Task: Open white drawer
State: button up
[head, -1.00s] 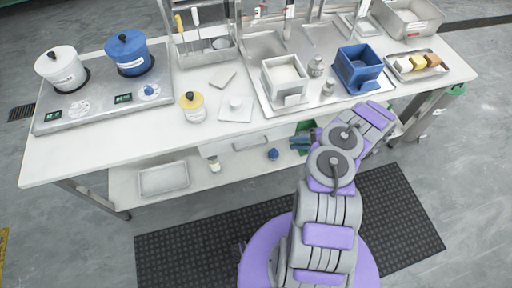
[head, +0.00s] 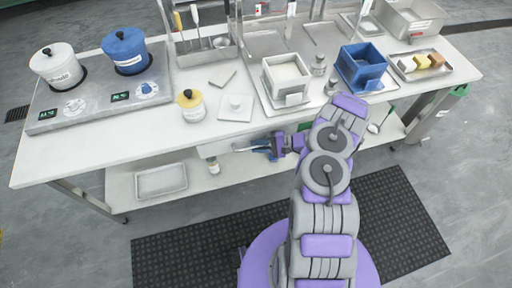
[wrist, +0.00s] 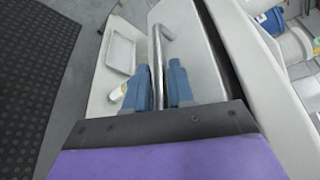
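The white drawer (head: 215,147) is under the front edge of the white table in the head view. In the wrist view its white front (wrist: 194,60) carries a bent metal bar handle (wrist: 158,55). My gripper (head: 258,147) is at this handle, below the tabletop edge. In the wrist view the two blue fingers of my gripper (wrist: 160,80) stand on either side of the bar, close to it, with slim gaps showing. A dark strip runs between the drawer front and the table edge; I cannot tell whether the drawer is slightly out.
The tabletop holds a white box (head: 287,77), a blue box (head: 361,67), a yellow-lidded jar (head: 191,105) and a burner unit with white and blue pots. The lower shelf bears a metal tray (head: 161,181) and a small jar (head: 213,167). Floor in front is clear.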

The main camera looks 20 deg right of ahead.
jog(key=shift+w+a+f, duration=0.1)
jog(key=shift+w+a, duration=0.05)
jog(key=shift+a, duration=0.1)
jog(key=shift+a, duration=0.1)
grip_shut()
dwell(0.3)
